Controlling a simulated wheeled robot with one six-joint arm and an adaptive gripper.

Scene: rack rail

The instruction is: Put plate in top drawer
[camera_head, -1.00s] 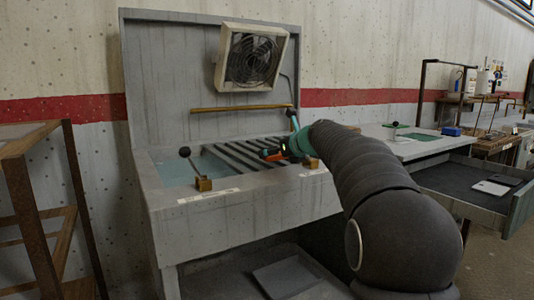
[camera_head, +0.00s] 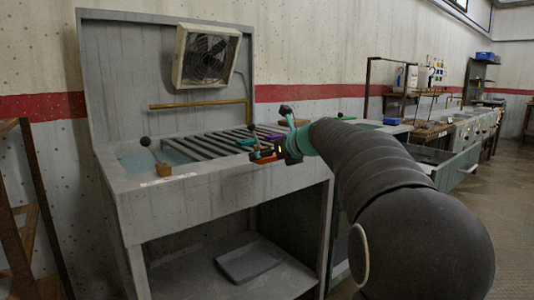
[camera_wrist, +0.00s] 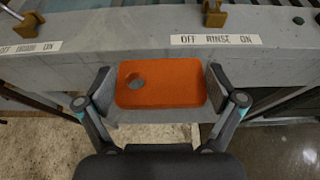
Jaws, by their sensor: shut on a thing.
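My gripper (camera_wrist: 161,86) is shut on an orange plate (camera_wrist: 175,92), a rounded rectangle with one hole, gripped by its two short sides in the wrist view. In the head view the orange plate (camera_head: 264,158) shows small at the end of my arm, at the front edge of the grey sink unit. A drawer (camera_head: 462,167) stands pulled out at the right, beyond my arm. Its inside is mostly hidden, and whether it is the top one I cannot tell.
The grey sink unit (camera_head: 220,190) has a slatted rack (camera_head: 205,146) with a green piece (camera_head: 246,142) and a purple piece (camera_head: 274,137) on it. Lever taps stand along its front. A grey tray (camera_head: 250,262) lies on the lower shelf. Open floor (camera_head: 510,215) lies at right.

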